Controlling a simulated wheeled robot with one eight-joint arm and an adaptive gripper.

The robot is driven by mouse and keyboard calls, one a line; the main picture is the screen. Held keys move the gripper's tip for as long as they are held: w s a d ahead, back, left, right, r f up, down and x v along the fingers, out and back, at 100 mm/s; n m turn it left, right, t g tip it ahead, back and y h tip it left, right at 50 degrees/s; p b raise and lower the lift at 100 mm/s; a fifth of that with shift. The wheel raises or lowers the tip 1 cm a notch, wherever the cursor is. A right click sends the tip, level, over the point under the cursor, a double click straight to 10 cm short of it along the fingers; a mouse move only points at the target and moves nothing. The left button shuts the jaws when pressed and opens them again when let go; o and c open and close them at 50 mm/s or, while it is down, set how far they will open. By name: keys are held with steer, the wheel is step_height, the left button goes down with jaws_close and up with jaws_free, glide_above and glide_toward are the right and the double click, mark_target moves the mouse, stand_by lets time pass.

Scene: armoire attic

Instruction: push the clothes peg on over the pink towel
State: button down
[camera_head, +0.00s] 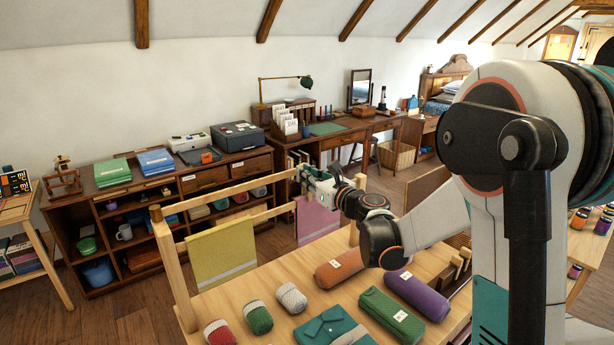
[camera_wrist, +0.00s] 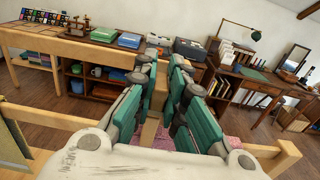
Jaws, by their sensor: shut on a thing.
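The pink towel (camera_head: 316,220) hangs from the wooden rack, at its right end. In the wrist view a patch of pink cloth (camera_wrist: 234,146) shows below and beside my fingers. My gripper (camera_head: 311,178) is at the rack's rail, above the pink towel. In the wrist view my gripper (camera_wrist: 162,92) is shut on a narrow tan wooden piece, which looks like the clothes peg (camera_wrist: 151,128). The fingers hide most of the peg. I cannot tell whether it touches the towel or the rail.
A yellow towel (camera_head: 222,252) hangs farther left on the rack (camera_head: 171,265). Rolled cloths, including an orange one (camera_head: 338,268) and a purple one (camera_head: 418,296), lie on the table in front. A low cabinet (camera_head: 160,188) and a desk (camera_head: 345,134) stand behind.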

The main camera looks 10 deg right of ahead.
steer(key=shift+f+b, duration=1.25)
steer(key=shift+f, duration=0.4)
steer(key=c, duration=1.6)
jaws_free()
steer(key=shift+o, duration=0.2)
steer(key=v, duration=1.2)
